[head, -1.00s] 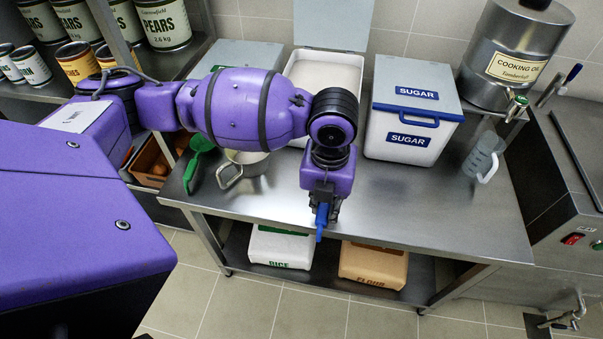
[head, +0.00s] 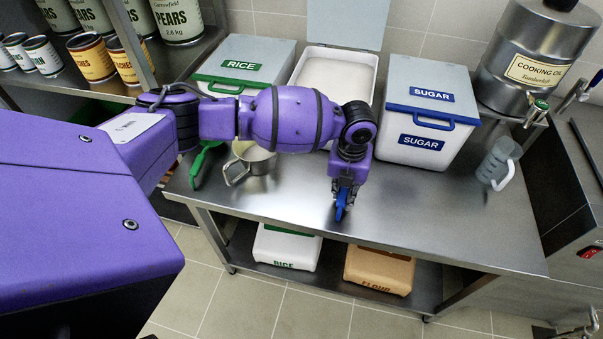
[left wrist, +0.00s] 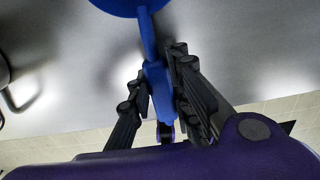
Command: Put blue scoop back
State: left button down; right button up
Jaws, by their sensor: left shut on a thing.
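My left gripper (head: 343,199) is over the steel table, in front of the open white bin. It is shut on the handle of the blue scoop (head: 341,207). In the left wrist view the blue scoop (left wrist: 158,75) runs up between the fingers of the left gripper (left wrist: 165,85), with its round bowl at the top edge, partly out of frame. In the head view the bowl is mostly hidden by my gripper. The open bin (head: 312,118) holds white contents and has its lid raised. My right gripper is not in view.
The closed sugar bin (head: 420,155) stands right of the open bin, the closed rice bin (head: 243,60) left. A metal pot (head: 262,180) and green scoop (head: 201,160) are at the left. A clear jug (head: 492,165) is at the right. The table's front right is clear.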

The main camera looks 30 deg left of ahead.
pick_arm(q)
jog(key=shift+f, duration=0.2)
jog(key=shift+f, duration=0.1)
jog(key=shift+f, duration=0.15)
jog(key=c, duration=1.6)
grip_release()
notch_tip(320, 180, up, 12)
jog(key=shift+s+r+p, duration=0.1)
jog(key=shift+r+p, duration=0.15)
jog(key=shift+p, duration=0.05)
